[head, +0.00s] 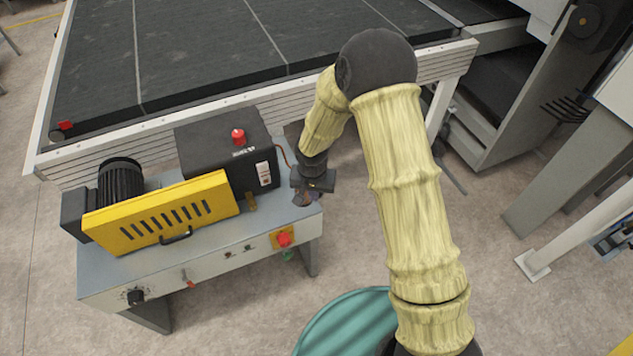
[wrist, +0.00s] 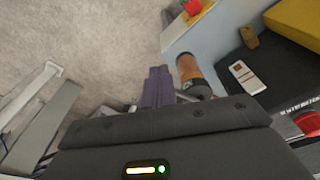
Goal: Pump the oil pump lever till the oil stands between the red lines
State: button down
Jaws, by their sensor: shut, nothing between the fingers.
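A black oil tank (head: 215,150) with a red cap (head: 238,137) stands on the machine's bench. Its white sight gauge (head: 264,174) faces front and also shows in the wrist view (wrist: 247,77); small red marks show on it, but the oil level is too small to read. My gripper (head: 306,198) is at the bench's right end, right of the tank. In the wrist view its purple fingers (wrist: 158,85) are shut and empty, beside an orange and black cylinder (wrist: 190,72) that looks like the pump. The lever is not clearly visible; my gripper hides part of that area.
A yellow slotted guard (head: 160,215) and a black motor (head: 120,182) stand left of the tank. A red emergency knob (head: 284,239), a switch (head: 187,279) and a black dial (head: 136,297) are on the bench front. A green drum (head: 345,325) stands in front.

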notch_tip(320, 180, up, 17)
jog(key=s+b, duration=0.1)
jog(key=b, duration=0.1)
jog(key=shift+s+r, duration=0.15)
jog(key=shift+s, duration=0.2)
dwell(1.0)
jog(key=s+d, duration=0.6)
jog(key=d, duration=0.4)
jog(key=s+d+n+t, duration=0.1)
jog(key=s+d, duration=0.5)
jog(key=d, duration=0.4)
jog(key=shift+w, duration=0.1)
jog(key=shift+d, duration=0.1)
